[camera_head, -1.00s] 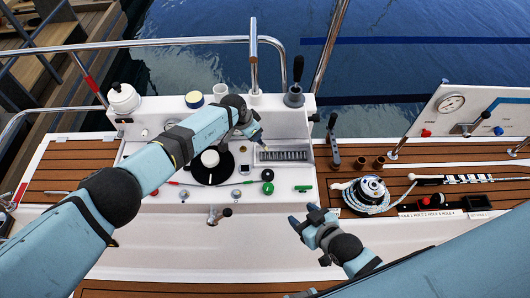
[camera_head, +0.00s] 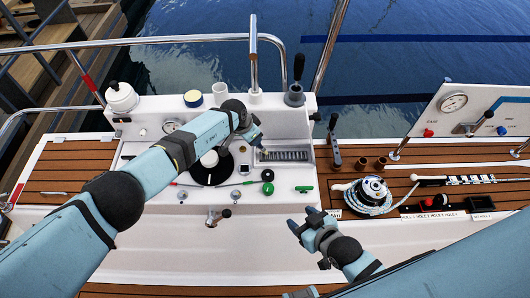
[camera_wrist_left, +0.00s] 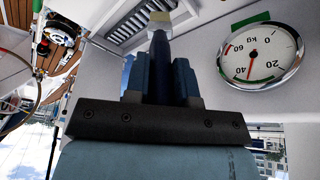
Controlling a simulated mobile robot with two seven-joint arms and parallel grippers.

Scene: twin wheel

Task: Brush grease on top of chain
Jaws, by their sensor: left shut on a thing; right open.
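The chain (camera_head: 290,155) appears as a dark ribbed strip in a recessed slot on the white console. It also shows in the left wrist view (camera_wrist_left: 128,24), upside down. My right gripper (camera_head: 304,222) is open and empty in front of the console.
A black disc with a white knob (camera_head: 209,160) lies left of the slot. A green knob (camera_head: 267,188) is in front of it. A winch with rope (camera_head: 372,190) stands to the right. A round gauge (camera_wrist_left: 262,52) shows in the left wrist view. Steel rails run behind.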

